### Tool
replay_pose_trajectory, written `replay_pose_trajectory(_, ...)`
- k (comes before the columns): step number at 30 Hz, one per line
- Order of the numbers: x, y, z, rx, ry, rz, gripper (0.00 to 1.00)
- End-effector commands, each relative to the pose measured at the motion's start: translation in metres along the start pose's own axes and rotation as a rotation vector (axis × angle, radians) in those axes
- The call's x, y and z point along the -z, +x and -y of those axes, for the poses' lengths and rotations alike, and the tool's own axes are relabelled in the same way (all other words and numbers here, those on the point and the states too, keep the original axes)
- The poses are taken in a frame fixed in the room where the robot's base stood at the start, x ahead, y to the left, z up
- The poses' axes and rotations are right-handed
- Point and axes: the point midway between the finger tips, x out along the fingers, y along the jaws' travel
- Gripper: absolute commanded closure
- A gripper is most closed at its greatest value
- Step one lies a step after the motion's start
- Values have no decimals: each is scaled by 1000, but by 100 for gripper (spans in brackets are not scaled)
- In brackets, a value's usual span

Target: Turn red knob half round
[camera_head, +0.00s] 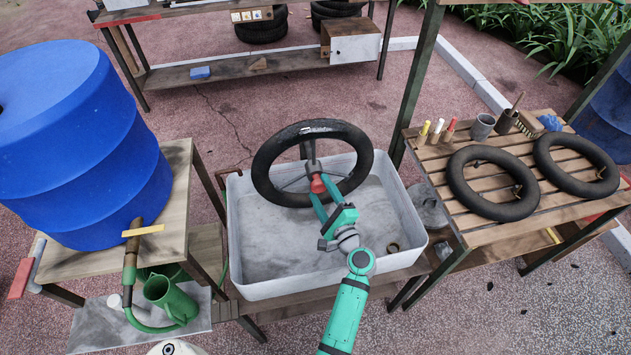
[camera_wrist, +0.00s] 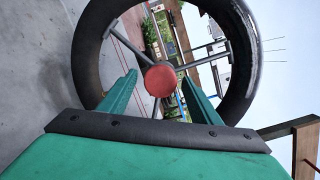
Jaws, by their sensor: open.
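The red knob (camera_head: 317,184) sits at the hub of a black wheel (camera_head: 262,172) that stands upright over a pale grey tub. In the wrist view the round red knob (camera_wrist: 160,79) shows face-on, with grey spokes running out to the black rim (camera_wrist: 86,60). My gripper (camera_head: 319,197) reaches up to the knob from the front. In the wrist view my gripper (camera_wrist: 160,88) has its two green fingers apart, one on each side of the knob. I cannot tell whether either finger touches it.
The grey tub (camera_head: 411,232) lies under the wheel. A slatted table (camera_head: 470,232) with two black tubes, cups and small bottles stands to the right. A blue barrel (camera_head: 75,140) stands on a wooden bench at the left, with a green watering can (camera_head: 170,295) below.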

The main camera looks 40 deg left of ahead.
Motion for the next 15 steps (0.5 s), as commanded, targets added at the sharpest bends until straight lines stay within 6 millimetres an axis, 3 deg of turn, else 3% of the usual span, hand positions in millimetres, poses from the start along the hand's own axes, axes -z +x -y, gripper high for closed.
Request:
replay_pose_trajectory(6, 1, -34, 0, 1, 1, -2, 42)
replay_pose_trajectory(15, 0, -46, 0, 0, 0, 1, 42)
